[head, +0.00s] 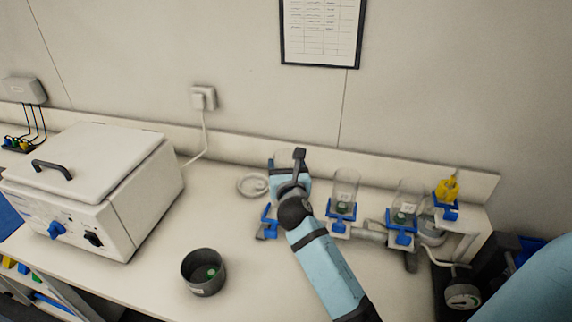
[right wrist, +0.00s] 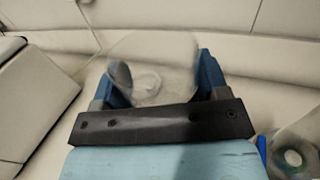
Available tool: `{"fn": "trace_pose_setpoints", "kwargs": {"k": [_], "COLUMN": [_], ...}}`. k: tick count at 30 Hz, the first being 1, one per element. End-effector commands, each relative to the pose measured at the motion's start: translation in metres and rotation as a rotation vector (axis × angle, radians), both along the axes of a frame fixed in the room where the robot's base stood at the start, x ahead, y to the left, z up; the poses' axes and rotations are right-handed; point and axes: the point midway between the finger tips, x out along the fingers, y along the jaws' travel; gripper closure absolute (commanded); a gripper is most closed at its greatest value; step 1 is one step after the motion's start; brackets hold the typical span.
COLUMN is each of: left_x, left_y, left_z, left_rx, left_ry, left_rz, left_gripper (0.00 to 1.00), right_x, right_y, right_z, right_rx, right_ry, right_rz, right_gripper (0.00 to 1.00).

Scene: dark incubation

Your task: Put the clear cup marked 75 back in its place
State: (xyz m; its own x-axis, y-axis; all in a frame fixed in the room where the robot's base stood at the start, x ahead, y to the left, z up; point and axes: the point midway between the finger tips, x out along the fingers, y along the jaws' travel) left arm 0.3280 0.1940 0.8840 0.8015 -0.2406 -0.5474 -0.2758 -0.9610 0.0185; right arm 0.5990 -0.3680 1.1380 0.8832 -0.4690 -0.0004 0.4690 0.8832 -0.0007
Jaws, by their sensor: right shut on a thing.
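My right gripper (head: 285,172) is at the back of the bench, and its arm hides much of what lies below it. In the right wrist view its blue fingers (right wrist: 158,85) are on either side of a clear cup (right wrist: 155,62) and shut on it. Only a little of this cup's rim (head: 283,156) shows in the head view, and its marking cannot be read. A blue holder (head: 269,222) shows just below and left of the gripper; whether the cup touches it is hidden. My left gripper is not in view.
Two other clear cups (head: 345,187) (head: 406,200) stand in blue holders to the right, near a yellow-topped piece (head: 447,189). A clear lid or dish (head: 252,185) lies left of the gripper. A dark pot (head: 204,283) stands in front; a white lidded box (head: 90,190) is at left.

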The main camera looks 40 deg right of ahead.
Motion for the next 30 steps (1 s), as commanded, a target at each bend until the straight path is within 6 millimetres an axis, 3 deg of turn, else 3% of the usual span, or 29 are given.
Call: {"fn": "trace_pose_setpoints", "kwargs": {"k": [8, 16, 30], "left_x": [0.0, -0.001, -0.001], "left_y": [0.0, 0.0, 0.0], "left_z": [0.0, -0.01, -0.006], "left_rx": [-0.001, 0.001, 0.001], "left_ry": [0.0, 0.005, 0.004], "left_rz": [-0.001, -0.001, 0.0], "left_gripper": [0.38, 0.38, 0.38], "right_x": [0.0, 0.0, 0.0], "right_y": [0.0, 0.0, 0.0], "right_z": [-0.001, -0.017, -0.015], "right_rx": [0.0, -0.001, 0.0], "right_ry": [0.0, 0.002, 0.0], "right_rz": [0.0, 0.0, 0.0], "right_gripper": [0.57, 0.57, 0.57]}}
